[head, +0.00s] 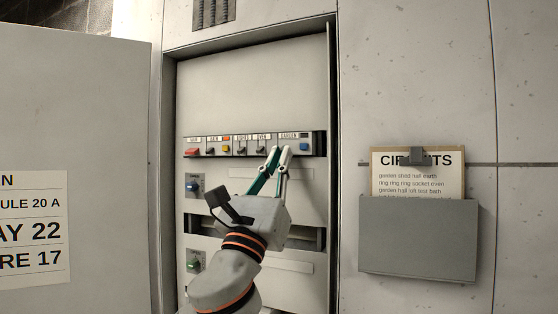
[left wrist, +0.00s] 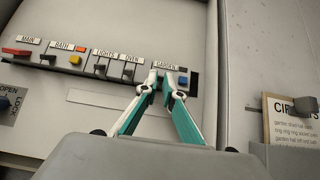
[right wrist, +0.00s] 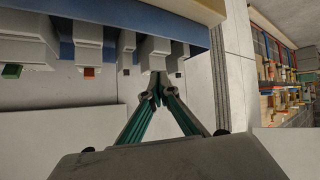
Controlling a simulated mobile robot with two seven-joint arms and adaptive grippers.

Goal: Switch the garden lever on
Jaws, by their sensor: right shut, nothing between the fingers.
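A row of labelled levers (head: 192,152) runs across the open cabinet: MAIN, BATH, LIGHTS, OVEN and GARDEN. The GARDEN label (head: 289,135) is at the right end, with a blue button (head: 304,147) below and right of it; the button also shows in the left wrist view (left wrist: 183,81). My left gripper (head: 280,150) is just below the GARDEN label, its fingertips (left wrist: 160,76) slightly apart. The fingers hide the garden lever; its position and any contact cannot be told. My right gripper (right wrist: 157,101) is shut and empty, near grey blocks (right wrist: 155,55), outside the head view.
The cabinet door (head: 80,120) stands open at the left. Below the lever row are a blue knob (head: 194,187) and a green knob (head: 194,262). A grey holder (head: 418,238) with a CIRCUITS clipboard (head: 416,170) hangs at the right. Coloured stock (right wrist: 278,80) shows in the right wrist view.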

